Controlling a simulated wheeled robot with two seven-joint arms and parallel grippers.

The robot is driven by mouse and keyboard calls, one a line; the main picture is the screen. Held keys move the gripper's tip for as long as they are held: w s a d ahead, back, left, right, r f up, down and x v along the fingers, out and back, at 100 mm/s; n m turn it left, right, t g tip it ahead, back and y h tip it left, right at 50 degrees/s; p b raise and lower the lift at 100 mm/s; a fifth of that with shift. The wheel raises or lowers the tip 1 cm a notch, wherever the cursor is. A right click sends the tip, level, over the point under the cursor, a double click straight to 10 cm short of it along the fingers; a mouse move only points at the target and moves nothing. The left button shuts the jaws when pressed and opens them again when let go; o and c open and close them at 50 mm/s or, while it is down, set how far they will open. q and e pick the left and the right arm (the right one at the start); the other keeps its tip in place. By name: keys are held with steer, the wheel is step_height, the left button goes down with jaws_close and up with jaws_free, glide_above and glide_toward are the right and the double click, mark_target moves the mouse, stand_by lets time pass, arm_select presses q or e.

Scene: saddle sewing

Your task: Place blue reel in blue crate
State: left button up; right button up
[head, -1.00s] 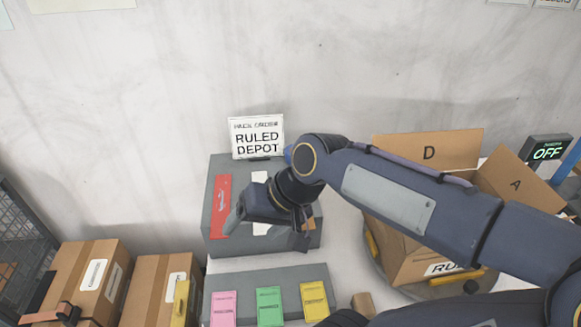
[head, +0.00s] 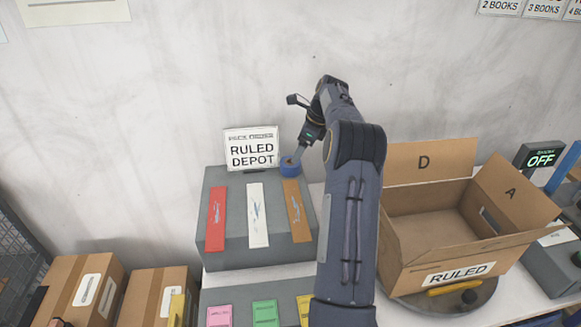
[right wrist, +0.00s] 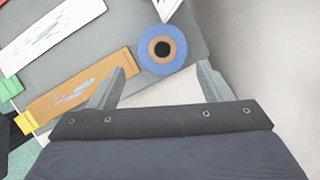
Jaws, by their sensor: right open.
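The blue reel (head: 289,168), with a brown and dark centre, rests at the back right corner of the grey block, by the RULED DEPOT sign. In the right wrist view the reel (right wrist: 178,62) is just beyond my right gripper (right wrist: 162,78). The gripper's two fingers are spread and empty, pointing towards the reel. In the head view my right gripper (head: 299,151) is right above and beside the reel. A blue strip (head: 565,165) shows at the right edge; I cannot tell whether it is the blue crate. My left gripper is not in view.
The grey block (head: 225,255) carries red, white and brown strips (head: 294,210). An open cardboard box (head: 425,240) marked RULED stands on a round plate to the right. Closed cartons (head: 85,285) stand at lower left. The wall is close behind the reel.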

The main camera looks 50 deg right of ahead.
mark_target(290, 166)
steer(key=x, duration=0.2)
steer(key=p+x, duration=0.1)
steer(key=x, duration=0.4)
steer(key=shift+w+f, duration=0.15)
steer(key=shift+w, duration=0.25)
steer(key=c, duration=0.9)
steer(key=shift+p, duration=0.3)
